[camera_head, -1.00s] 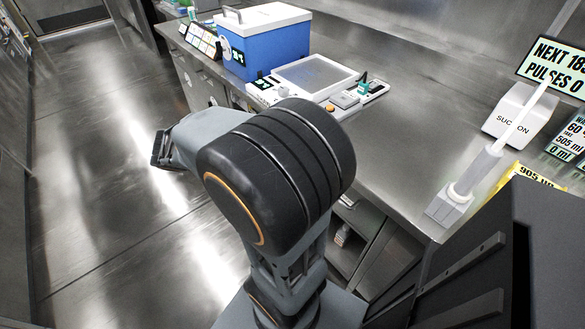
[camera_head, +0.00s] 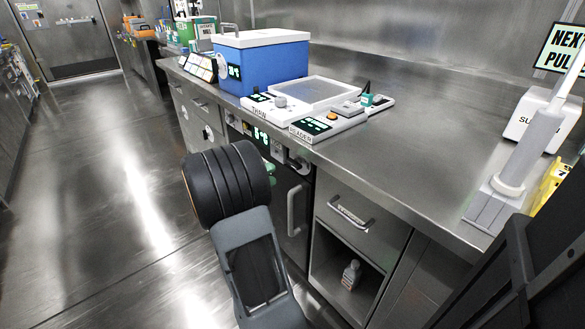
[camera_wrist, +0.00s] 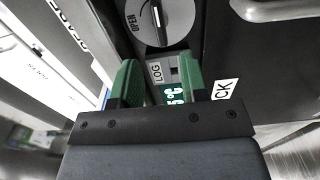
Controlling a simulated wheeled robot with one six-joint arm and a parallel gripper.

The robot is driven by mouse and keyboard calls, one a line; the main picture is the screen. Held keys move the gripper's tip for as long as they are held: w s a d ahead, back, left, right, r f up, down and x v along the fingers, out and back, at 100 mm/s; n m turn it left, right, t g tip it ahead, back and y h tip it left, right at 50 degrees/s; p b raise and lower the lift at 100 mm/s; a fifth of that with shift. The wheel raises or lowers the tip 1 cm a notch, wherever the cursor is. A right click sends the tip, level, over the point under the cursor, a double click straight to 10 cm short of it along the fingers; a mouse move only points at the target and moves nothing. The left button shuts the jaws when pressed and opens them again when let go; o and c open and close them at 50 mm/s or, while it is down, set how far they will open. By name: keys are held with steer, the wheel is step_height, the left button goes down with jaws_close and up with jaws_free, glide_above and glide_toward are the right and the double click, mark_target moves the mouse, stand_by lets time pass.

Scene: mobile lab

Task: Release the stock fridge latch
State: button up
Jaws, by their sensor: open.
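The fridge latch is a round grey dial (camera_wrist: 162,14) with a dark knob across it and the word OPEN, at the top of the wrist view. It sits on the dark fridge front under the counter. In the head view the fridge door (camera_head: 296,185) shows right of my arm, with a grey round part (camera_head: 299,158) near its top. My gripper (camera_wrist: 158,66) is open with green fingers, empty, just short of the dial in the picture. A LOG label and a lit temperature display (camera_wrist: 175,96) show between and behind the fingers. In the head view my arm mostly hides the gripper.
A fridge handle (camera_wrist: 272,8) is beside the dial; it also shows in the head view (camera_head: 294,210). Above, the counter holds a blue cool box (camera_head: 262,68), a reader panel (camera_head: 330,125) and a suction unit (camera_head: 535,120). An open shelf holds a bottle (camera_head: 351,274). The floor at left is clear.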

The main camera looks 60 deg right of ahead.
mark_target(290, 165)
steer(key=b+x, duration=0.1)
steer(key=x, duration=0.8)
steer(key=shift+s+d+b, duration=0.1)
steer(key=shift+d+b, duration=0.05)
steer(key=shift+b, duration=0.2)
steer(key=c, duration=0.7)
